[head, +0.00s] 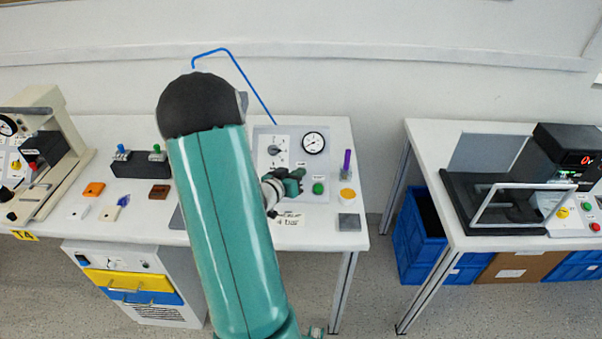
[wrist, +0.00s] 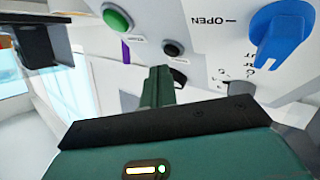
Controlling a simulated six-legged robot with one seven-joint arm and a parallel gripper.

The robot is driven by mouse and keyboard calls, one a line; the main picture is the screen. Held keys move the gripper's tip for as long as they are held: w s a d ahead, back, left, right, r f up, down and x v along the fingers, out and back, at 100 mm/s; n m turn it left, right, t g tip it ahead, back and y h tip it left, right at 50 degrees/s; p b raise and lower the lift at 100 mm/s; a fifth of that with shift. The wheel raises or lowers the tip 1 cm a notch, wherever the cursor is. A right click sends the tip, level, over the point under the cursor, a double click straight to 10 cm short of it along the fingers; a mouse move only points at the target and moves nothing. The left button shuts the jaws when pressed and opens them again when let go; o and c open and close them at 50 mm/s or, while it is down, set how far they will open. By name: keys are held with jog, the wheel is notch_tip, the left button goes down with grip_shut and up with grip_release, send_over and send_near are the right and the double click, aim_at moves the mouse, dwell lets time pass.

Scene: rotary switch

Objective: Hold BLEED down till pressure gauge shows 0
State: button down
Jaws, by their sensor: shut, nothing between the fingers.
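The upright white panel (head: 262,140) on the bench carries a round pressure gauge (head: 313,143); its needle is too small to read surely. My gripper (head: 297,178) is shut and empty, in front of the panel's lower middle, left of a green button (head: 318,188). In the wrist view my closed fingers (wrist: 158,74) point at the panel, just below a black button (wrist: 173,48). Contact with it cannot be told. The green button (wrist: 118,18) is at upper left there, a blue knob (wrist: 282,35) marked OPEN at right. No label reading BLEED is legible.
A blue tube (head: 225,52) arcs above my arm. A gap separates the right table (head: 430,150).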

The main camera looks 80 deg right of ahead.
jog(key=a+r, duration=0.3)
jog(key=shift+s+r, duration=0.35)
jog(key=shift+r, duration=0.05)
jog(key=shift+a, duration=0.15)
dwell(0.6)
